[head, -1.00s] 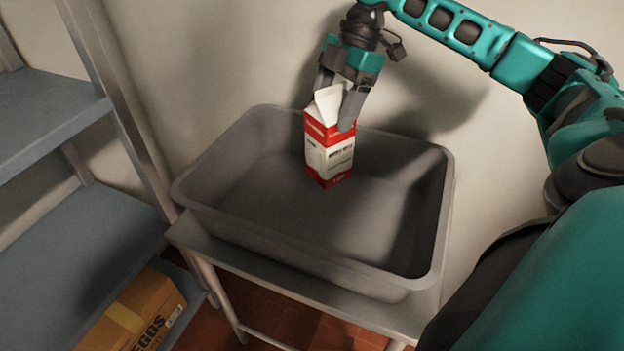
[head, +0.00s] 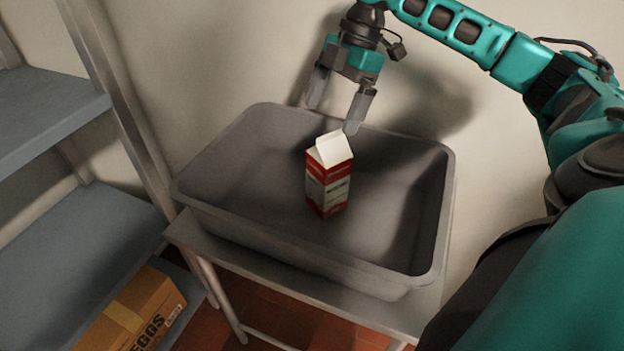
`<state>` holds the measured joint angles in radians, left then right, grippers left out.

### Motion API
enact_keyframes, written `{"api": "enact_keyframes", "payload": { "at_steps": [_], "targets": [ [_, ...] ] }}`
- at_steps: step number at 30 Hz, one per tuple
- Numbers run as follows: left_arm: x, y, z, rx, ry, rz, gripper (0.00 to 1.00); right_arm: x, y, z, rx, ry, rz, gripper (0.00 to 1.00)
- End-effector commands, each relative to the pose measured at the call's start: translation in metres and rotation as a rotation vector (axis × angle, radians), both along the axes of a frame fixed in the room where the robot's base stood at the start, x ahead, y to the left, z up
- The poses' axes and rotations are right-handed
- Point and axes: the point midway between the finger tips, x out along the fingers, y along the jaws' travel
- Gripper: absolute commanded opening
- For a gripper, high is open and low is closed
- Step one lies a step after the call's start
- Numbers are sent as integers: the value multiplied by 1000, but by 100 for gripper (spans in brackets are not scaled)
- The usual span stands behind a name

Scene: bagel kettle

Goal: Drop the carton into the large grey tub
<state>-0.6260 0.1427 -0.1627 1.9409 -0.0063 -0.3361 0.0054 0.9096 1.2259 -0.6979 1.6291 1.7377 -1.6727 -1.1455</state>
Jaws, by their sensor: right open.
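The red and white carton (head: 328,178) is inside the large grey tub (head: 215,165), roughly upright with its white gabled top facing up. Whether it touches the tub's floor I cannot tell for sure. My right gripper (head: 333,114) is above the carton, near the tub's back rim, with its fingers spread apart and nothing between them. The carton is clear of the fingers. My left gripper is not in view.
The tub stands on a small metal table (head: 285,282) against a pale wall. A blue-grey shelf unit (head: 75,240) is at the left, with an egg box (head: 135,310) on its low level.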

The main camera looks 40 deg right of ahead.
Motion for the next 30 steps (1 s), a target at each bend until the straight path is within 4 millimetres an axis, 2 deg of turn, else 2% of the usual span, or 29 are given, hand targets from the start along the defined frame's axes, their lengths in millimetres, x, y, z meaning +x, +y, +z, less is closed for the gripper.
{"api": "enact_keyframes", "payload": {
  "at_steps": [5, 15, 19, 24, 30],
  "targets": [
    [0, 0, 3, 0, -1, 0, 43, 1, -6, 18, 2, -6, -2, 100],
    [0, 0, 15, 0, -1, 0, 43, -1, -34, 88, 4, -11, -1, 100],
    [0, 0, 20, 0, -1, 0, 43, -2, -42, 108, 4, -10, -2, 100],
    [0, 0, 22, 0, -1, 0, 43, -2, -48, 120, 3, -8, -1, 100],
    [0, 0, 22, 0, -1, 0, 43, -3, -49, 122, 3, -7, 0, 100]
  ]
}}
